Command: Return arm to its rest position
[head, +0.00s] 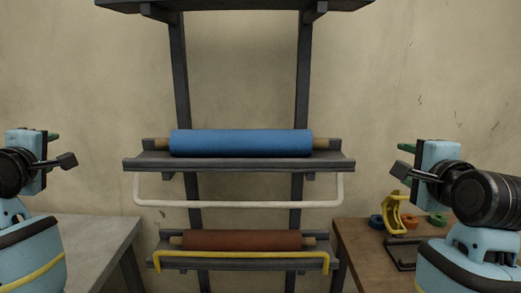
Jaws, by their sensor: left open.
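My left gripper (46,148) is at the left edge, open and empty, above the grey table and well apart from the rack. My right gripper (404,168) is at the right, above the wooden table and apart from the rack; its jaws are too hard to make out to tell if they are open. A blue sheet roll (240,143) lies level on the rack's upper shelf (240,164). A red-brown roll (242,240) lies on the lower shelf, partly behind a yellow bar (240,255).
A white bar (238,205) hangs below the upper shelf. A grey table (95,245) stands at left. A wooden table (365,255) at right holds a yellow tool (394,213), blue and orange rings and a black frame. The space before the rack is clear.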

